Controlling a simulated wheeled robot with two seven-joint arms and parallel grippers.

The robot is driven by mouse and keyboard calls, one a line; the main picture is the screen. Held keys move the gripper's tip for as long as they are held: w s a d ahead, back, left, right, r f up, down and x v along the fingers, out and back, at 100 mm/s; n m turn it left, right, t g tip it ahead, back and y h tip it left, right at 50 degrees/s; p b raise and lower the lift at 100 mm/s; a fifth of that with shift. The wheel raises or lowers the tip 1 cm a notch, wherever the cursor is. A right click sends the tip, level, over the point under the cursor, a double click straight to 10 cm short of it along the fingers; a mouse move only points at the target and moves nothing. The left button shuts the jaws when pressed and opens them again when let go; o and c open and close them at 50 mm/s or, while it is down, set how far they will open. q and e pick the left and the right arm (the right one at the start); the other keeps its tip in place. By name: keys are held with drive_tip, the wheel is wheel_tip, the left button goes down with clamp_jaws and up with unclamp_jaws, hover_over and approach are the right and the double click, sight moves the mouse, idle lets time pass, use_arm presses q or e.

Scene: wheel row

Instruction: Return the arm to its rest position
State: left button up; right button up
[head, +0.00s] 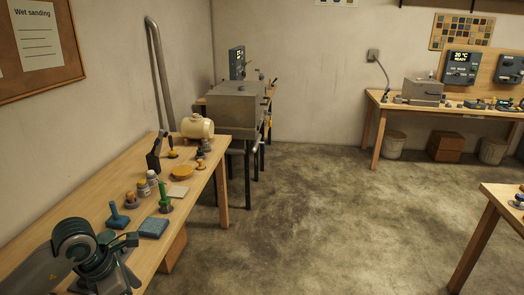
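My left arm (40,272) comes in at the lower left corner, over the near end of the left wooden bench. Its dark, rounded wrist parts (76,238) overlap one another, and its gripper (128,258) lies at their right end. I cannot make out whether its fingers are apart or together, and I see nothing clearly held in it. A blue block (153,228) lies on the bench just right of and beyond the gripper, apart from it. A blue-handled tool (118,219) stands just beyond the wrist. My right arm and gripper are not in view.
The left bench (213,172) carries a green-handled tool (164,197), small jars (143,187), a yellow dish (182,172) and a cream drum (197,127). A grey box machine (236,106) stands behind. Another bench (377,98) is at the back right. The middle floor is clear.

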use_arm(q)
drive_tip(key=w+d+f+n+h, duration=0.3)
drive_tip(key=d+f+n+h, duration=0.7)
drive_tip(key=d, duration=0.4)
drive_tip(key=a+f+n+t+y, duration=0.2)
drive_tip(key=a+f+n+t, duration=0.15)
drive_tip(key=f+n, duration=0.4)
drive_tip(key=a+f+n+t+y, duration=0.2)
drive_tip(key=f+n+t, duration=0.3)
drive_tip(key=f, duration=0.4)
drive_tip(key=a+f+n+t+y, duration=0.2)
drive_tip(key=a+f+n, duration=0.1)
drive_tip(key=f+n, duration=0.55)
drive_tip(key=s+a+f+n+g+y, duration=0.2)
drive_tip(key=s+f+n+y, duration=0.15)
drive_tip(key=s+f, duration=0.75)
drive_tip(key=s+a+f+n+g+y, duration=0.25)
drive_tip(key=s+f+n, duration=0.25)
drive_tip(key=s+f, duration=0.55)
drive_tip(key=s+d+f+n+g, duration=0.1)
drive_tip(key=s+f+n+g, duration=0.1)
drive_tip(key=s, duration=1.1)
drive_tip(key=s+d+f+n+g+b, duration=0.1)
drive_tip(key=s+f+g, duration=0.4)
drive_tip(key=s, duration=0.9)
wheel_tip(320, 180, down, 2)
drive_tip(key=shift+d+f+n+y, duration=0.15)
drive_tip(key=shift+d+n+y, duration=0.2)
drive_tip(key=shift+n, duration=0.5)
